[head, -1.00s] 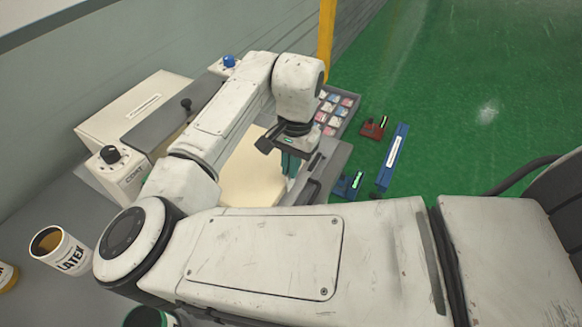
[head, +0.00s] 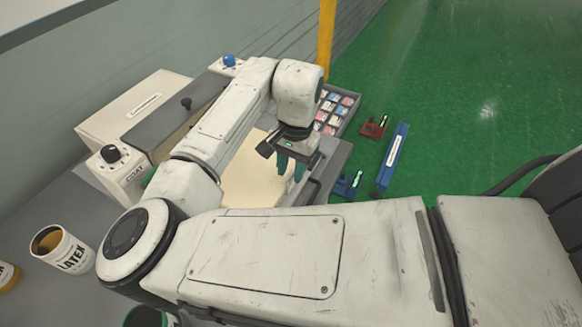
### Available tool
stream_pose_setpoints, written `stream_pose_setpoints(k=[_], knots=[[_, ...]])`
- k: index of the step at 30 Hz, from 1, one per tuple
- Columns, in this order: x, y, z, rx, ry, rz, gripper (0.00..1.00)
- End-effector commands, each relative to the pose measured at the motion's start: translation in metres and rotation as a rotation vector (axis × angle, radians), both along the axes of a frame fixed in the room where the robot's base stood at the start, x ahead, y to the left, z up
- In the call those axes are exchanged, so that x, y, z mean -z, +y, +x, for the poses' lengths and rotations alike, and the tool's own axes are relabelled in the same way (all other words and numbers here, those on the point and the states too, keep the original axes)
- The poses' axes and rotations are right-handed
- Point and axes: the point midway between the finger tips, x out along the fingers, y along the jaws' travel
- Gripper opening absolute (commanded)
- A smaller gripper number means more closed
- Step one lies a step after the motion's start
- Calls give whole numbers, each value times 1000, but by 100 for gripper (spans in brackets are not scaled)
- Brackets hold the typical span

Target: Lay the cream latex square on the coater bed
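The cream latex square (head: 245,182) lies flat on the grey coater bed (head: 330,175), partly hidden behind my arm. My gripper (head: 291,168) is over the square's right edge, pointing down. Its two teal fingertips show apart with a gap between them, and I see nothing held in the gap. Whether the tips touch the square cannot be told. The coater (head: 128,172) has a black knob and a label on its near end.
An open latex can (head: 68,257) stands on the grey bench at left. A tray of colored samples (head: 336,108) sits beyond the bed. A blue bar (head: 393,158) and red (head: 374,127) and blue (head: 347,185) tools lie at right.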

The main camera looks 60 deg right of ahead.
Motion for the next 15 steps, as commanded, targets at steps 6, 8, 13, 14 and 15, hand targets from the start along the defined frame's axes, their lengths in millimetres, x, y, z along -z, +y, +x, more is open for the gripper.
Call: stream_pose_setpoints(k=[6, 8, 13, 14, 15], knots=[[-30, -5, 0, 3, -3, -3, 33], [-43, -6, 0, 1, -3, -3, 33], [-77, -10, -1, 2, -3, -2, 33], [-83, -11, -1, 1, -3, -2, 33], [-89, -12, -1, 2, -3, -2, 33]])
